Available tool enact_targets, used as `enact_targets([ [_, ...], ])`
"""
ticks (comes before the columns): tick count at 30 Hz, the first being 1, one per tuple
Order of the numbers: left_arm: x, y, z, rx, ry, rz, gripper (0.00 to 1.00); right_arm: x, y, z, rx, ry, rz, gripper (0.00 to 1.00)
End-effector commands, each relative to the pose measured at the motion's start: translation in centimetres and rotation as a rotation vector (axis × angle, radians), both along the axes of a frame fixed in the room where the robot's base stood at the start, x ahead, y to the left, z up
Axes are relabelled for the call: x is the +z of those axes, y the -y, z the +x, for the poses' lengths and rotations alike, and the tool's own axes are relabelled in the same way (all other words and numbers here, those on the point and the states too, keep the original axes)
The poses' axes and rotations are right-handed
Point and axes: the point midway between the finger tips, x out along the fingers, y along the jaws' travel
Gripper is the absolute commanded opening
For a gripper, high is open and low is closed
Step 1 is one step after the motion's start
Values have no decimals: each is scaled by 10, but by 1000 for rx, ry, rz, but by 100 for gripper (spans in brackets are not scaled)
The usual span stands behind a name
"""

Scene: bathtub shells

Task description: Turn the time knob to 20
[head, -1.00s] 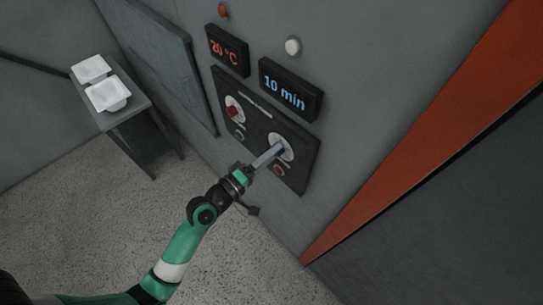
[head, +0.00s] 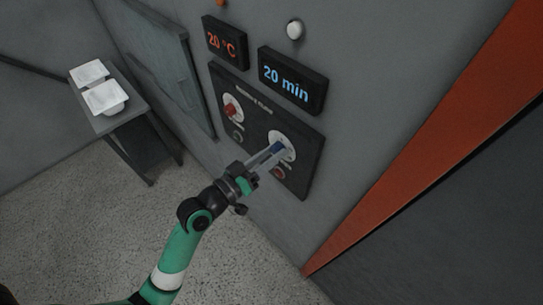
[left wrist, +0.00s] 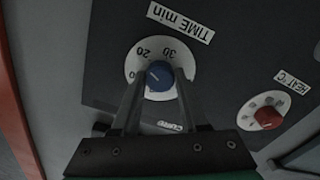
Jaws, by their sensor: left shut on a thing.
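The blue time knob (head: 277,148) sits on a white dial (head: 288,141) on the dark control panel (head: 262,118). It also shows in the left wrist view (left wrist: 159,76), where its white mark points toward the upper left, near the 20. The time display (head: 286,80) above reads 20 min. My left gripper (head: 270,154) is shut on the blue knob, with one finger on each side of it in the left wrist view (left wrist: 158,88). My right gripper is not in view.
A red heat knob (head: 230,111) is on the panel's left, under a display (head: 226,43) reading 20 °C. A small table (head: 125,115) with white trays (head: 105,97) stands at the left. An orange door edge (head: 420,150) runs along the right.

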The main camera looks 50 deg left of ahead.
Motion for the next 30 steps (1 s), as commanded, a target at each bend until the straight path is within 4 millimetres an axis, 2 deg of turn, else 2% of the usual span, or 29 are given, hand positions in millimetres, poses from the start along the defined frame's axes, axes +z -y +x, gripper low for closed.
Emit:
enact_targets([
  [9,0,0,0,0,-3,102,0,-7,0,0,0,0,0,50],
  [23,0,0,0,0,-3,114,0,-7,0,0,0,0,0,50],
  [24,0,0,0,0,-3,114,49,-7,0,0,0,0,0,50],
  [28,0,0,0,0,-3,114,73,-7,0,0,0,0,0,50],
  [30,0,0,0,0,-3,114,74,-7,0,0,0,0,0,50],
])
